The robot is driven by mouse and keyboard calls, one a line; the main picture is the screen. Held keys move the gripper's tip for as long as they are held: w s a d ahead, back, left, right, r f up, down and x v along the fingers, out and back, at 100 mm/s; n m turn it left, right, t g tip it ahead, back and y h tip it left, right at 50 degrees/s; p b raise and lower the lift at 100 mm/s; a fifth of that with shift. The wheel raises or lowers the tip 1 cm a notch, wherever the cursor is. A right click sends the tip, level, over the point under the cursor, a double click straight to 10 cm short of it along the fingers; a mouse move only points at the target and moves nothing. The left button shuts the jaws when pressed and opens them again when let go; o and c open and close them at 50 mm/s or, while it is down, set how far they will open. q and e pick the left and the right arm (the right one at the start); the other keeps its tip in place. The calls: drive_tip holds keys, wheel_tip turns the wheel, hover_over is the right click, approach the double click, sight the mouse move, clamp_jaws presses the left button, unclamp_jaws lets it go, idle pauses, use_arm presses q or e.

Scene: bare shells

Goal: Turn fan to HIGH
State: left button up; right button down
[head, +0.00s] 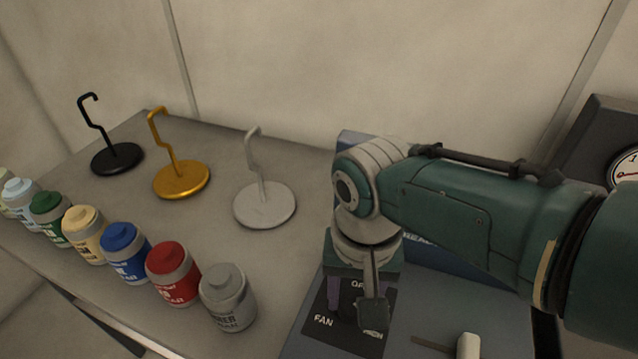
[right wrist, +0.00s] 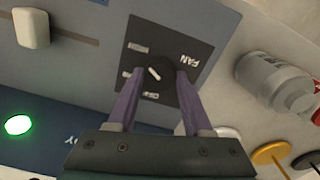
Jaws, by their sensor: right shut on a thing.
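The black fan plate (head: 318,327) lies on the grey-blue control panel, marked FAN, partly covered by my right gripper (head: 353,303). The plate also shows in the right wrist view (right wrist: 190,42), with small labels around a dark round fan knob (right wrist: 155,66). The knob has a short white pointer line, slanted in that view; which label it points to is hard to tell. My right gripper, with purple fingers, also shows there (right wrist: 158,82), shut on the knob with a finger on either side. My left gripper is out of view.
A pale slider handle (head: 468,346) sits beside the plate, and a lit green button (right wrist: 18,124) shows in the wrist view. Several paint jars (head: 228,300) and three hook stands (head: 265,206) stand on the grey table to the left. A gauge (head: 626,166) is at far right.

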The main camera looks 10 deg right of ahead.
sight(353, 303)
drive_tip(key=shift+c, duration=1.5)
unclamp_jaws()
wheel_tip(353, 303, up, 10)
drive_tip(key=p, duration=0.5)
drive_tip(key=shift+f, duration=0.1)
